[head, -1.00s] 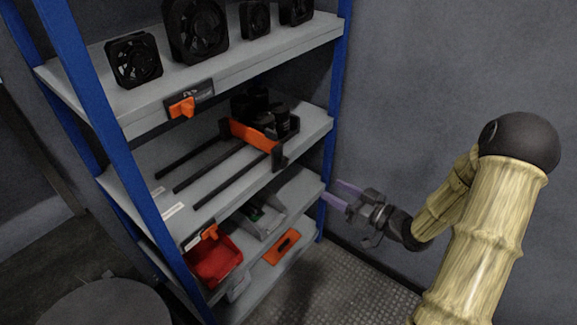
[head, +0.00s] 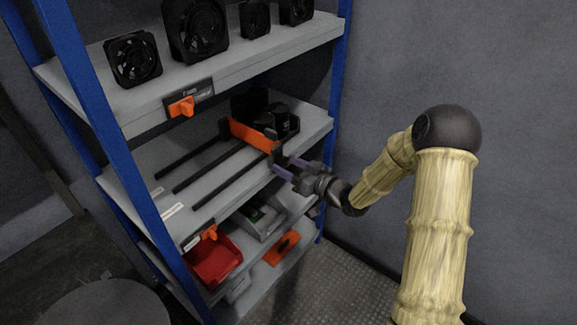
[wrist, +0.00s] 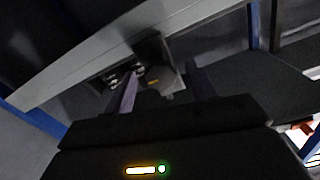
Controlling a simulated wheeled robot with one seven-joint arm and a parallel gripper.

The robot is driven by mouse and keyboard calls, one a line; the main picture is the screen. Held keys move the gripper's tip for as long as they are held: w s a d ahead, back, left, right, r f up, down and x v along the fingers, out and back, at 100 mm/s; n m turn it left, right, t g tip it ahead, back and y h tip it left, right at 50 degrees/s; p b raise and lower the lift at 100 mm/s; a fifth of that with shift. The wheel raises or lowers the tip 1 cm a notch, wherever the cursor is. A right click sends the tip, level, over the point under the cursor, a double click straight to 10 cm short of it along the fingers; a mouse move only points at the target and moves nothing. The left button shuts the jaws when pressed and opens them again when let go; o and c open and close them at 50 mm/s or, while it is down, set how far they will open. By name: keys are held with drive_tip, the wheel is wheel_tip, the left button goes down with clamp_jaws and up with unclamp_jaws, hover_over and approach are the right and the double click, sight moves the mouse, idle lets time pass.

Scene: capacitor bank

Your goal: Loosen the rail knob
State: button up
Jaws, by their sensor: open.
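An orange bar (head: 252,136) lies across several black rails (head: 208,165) on the middle shelf. A black bracket (head: 276,153) is at its right end; I cannot tell a separate knob on it. My gripper (head: 284,168) is open, its purple fingers pointing at this bracket from the right, very close to it. In the wrist view a dark block (wrist: 154,48) with a small orange mark shows between and beyond the fingers. I cannot tell whether the fingers touch it.
Black cylindrical parts (head: 281,119) stand behind the orange bar. Black fans (head: 133,59) stand on the upper shelf (head: 235,68), whose edge carries an orange handle (head: 182,107). A red bin (head: 214,262) sits below. Blue posts (head: 341,85) frame the rack; the wall is at right.

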drive_tip(key=shift+w+a, duration=0.15)
drive_tip(key=shift+c, duration=0.5)
drive_tip(key=c, duration=0.9)
